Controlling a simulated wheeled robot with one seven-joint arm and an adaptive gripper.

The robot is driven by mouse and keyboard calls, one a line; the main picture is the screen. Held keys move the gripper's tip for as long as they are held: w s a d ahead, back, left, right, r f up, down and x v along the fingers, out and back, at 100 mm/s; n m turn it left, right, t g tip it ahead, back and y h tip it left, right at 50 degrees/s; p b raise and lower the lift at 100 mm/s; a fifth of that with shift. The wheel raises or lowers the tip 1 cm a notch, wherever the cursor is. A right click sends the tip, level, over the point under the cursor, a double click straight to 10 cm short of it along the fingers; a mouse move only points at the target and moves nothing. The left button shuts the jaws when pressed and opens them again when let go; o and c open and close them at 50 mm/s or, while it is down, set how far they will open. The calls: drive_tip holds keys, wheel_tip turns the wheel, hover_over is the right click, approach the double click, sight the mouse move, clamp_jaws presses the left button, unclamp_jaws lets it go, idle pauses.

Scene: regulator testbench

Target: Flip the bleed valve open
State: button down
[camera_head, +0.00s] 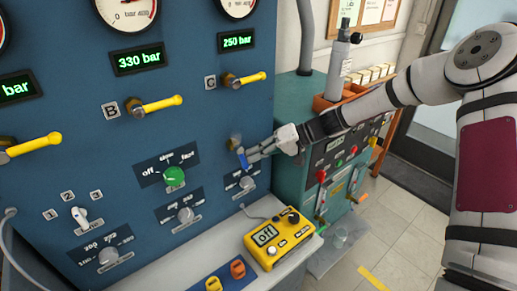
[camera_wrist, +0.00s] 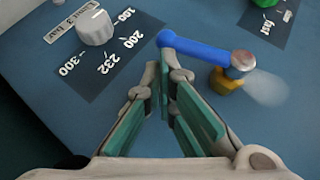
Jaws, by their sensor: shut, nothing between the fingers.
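The bleed valve shows as a blue lever (camera_wrist: 195,49) on a brass stem (camera_wrist: 227,80) in the wrist view. The lever runs from its silver pivot cap (camera_wrist: 242,61) leftward across the blue panel. In the head view the blue lever (camera_head: 242,158) hangs below its brass fitting (camera_head: 235,141) and is small and partly hidden by my fingers. My gripper (camera_wrist: 167,76) is shut and empty, its fingertips close beside the lever's free end. I cannot tell whether they touch it. In the head view my gripper (camera_head: 250,158) reaches in from the right.
A white knob (camera_wrist: 95,27) with a pressure scale sits left of the lever. Yellow levers B (camera_head: 155,104) and C (camera_head: 245,79) and a green knob (camera_head: 174,177) are on the panel. A yellow meter (camera_head: 280,236) stands on the ledge below. A teal cabinet (camera_head: 296,98) is to the right.

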drive_tip(key=shift+s+a+f+p, duration=0.3)
drive_tip(key=shift+a+f, duration=0.3)
idle(0.3)
drive_tip(key=v, duration=1.2)
drive_tip(key=shift+s, duration=0.1)
